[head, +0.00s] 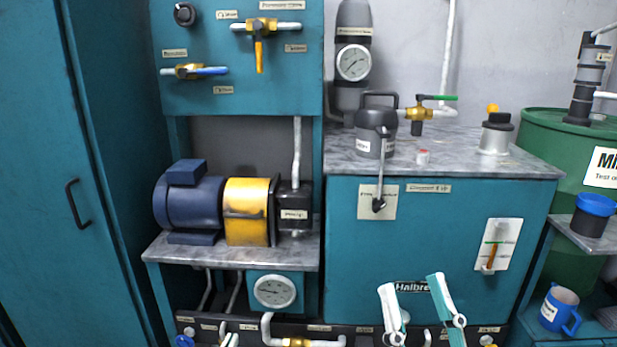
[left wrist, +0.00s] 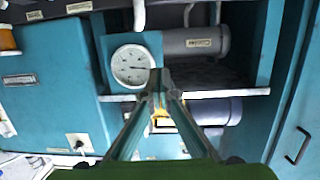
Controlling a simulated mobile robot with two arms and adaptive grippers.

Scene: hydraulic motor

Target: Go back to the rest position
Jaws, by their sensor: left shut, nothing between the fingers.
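My left gripper (head: 229,340) shows only as small fingertips at the bottom edge of the head view, below the motor bench. In the left wrist view its two teal fingers (left wrist: 160,78) meet at the tips, shut with nothing between them. The tips appear in front of a bench edge near a round gauge (left wrist: 131,66). My right gripper (head: 410,284) is at the bottom right of centre in the head view, in front of the teal tank cabinet (head: 440,230). Its two white and teal fingers are spread apart, with nothing visible between them. Both arms are mostly out of view.
A blue and yellow motor unit (head: 247,211) stands on a grey bench (head: 230,256), with a gauge (head: 274,291) below. Pipes and valves (head: 290,342) run along the bottom. A green barrel (head: 560,140) and a blue mug (head: 559,309) are at right. A tall teal cupboard (head: 60,180) is at left.

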